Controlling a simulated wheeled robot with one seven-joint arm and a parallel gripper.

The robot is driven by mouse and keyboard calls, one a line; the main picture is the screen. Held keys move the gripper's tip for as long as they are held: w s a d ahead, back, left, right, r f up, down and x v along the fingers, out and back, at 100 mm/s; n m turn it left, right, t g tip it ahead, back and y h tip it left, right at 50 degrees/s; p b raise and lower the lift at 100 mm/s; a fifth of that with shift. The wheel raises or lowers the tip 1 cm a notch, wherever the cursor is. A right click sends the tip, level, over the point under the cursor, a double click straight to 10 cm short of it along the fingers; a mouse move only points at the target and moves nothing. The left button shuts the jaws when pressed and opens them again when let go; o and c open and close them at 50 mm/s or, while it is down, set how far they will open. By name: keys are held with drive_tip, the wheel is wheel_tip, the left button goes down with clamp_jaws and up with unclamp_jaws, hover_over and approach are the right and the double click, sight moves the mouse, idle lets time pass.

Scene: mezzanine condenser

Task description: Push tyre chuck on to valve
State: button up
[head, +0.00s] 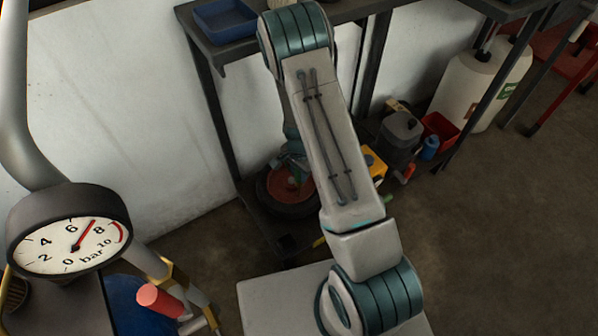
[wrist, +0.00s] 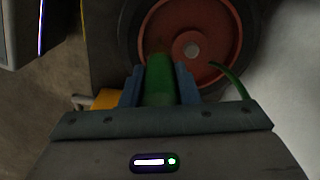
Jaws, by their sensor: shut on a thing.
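In the wrist view my gripper (wrist: 160,72) has its two blue fingers shut on the green tyre chuck (wrist: 160,88). A green hose (wrist: 232,80) curves up at the right of the fingers. The valve cannot be made out; the chuck may hide it. I cannot tell whether the chuck touches the rim or valve. In the head view the wheel (head: 286,207) lies on the low shelf, partly behind my arm, and my gripper is mostly hidden.
A yellow box (head: 373,165), a grey canister (head: 400,132) and a red bin (head: 440,130) stand right of the wheel. A bench leg (head: 215,125) rises at the left. A pressure gauge (head: 70,245) stands at lower left. The floor at right is clear.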

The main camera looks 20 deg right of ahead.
sight(299, 179)
drive_tip(key=shift+f+b, duration=1.25)
drive_tip(key=shift+f, duration=0.5)
drive_tip(key=o, duration=1.1)
wheel_tip(299, 179, up, 14)
drive_tip(key=p, duration=0.4)
drive_tip(key=shift+f+p, duration=0.1)
drive_tip(key=shift+p, duration=0.3)
